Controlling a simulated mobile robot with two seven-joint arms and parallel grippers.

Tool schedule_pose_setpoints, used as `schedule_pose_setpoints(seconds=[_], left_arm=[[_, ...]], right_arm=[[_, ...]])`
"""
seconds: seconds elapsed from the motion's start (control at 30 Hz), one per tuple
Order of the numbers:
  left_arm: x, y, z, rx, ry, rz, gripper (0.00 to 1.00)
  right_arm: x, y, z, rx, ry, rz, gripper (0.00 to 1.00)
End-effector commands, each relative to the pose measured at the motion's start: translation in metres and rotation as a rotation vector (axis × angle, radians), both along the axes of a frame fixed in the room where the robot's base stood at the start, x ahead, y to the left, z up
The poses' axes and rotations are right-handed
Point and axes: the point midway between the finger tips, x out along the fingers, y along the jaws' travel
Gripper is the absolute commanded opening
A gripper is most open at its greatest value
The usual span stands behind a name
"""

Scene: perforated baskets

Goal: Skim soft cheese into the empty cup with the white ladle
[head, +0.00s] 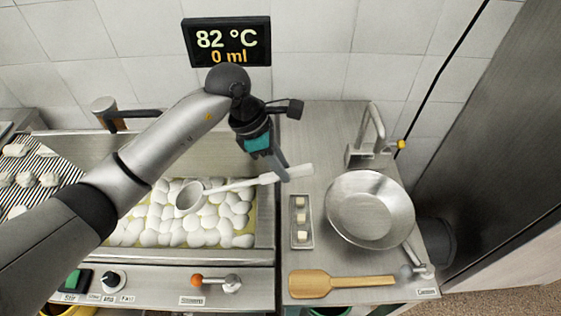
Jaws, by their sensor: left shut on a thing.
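My left gripper (282,172) is shut on the handle of the white ladle (235,185), near the handle's right end. The ladle's round bowl points left and lies over the white lumps of soft cheese (205,234) in the steel vat (264,229). I cannot tell whether the bowl touches the lumps, and it looks empty. I see no thing that is clearly the empty cup. My right gripper is not in view.
A small tray (301,243) and a wooden paddle (313,284) lie there too. A striped rack (48,160) holds white pieces at left. The wall display (227,41) reads 82 °C, 0 ml.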

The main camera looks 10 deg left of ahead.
Motion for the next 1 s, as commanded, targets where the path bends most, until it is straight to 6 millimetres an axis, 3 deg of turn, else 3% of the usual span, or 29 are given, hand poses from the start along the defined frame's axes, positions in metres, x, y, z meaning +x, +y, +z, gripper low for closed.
schedule_pose_setpoints(seconds=[1.0], left_arm=[[0.000,0.000,-0.105,-0.001,0.000,0.001,0.00]], right_arm=[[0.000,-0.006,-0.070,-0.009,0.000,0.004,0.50]])
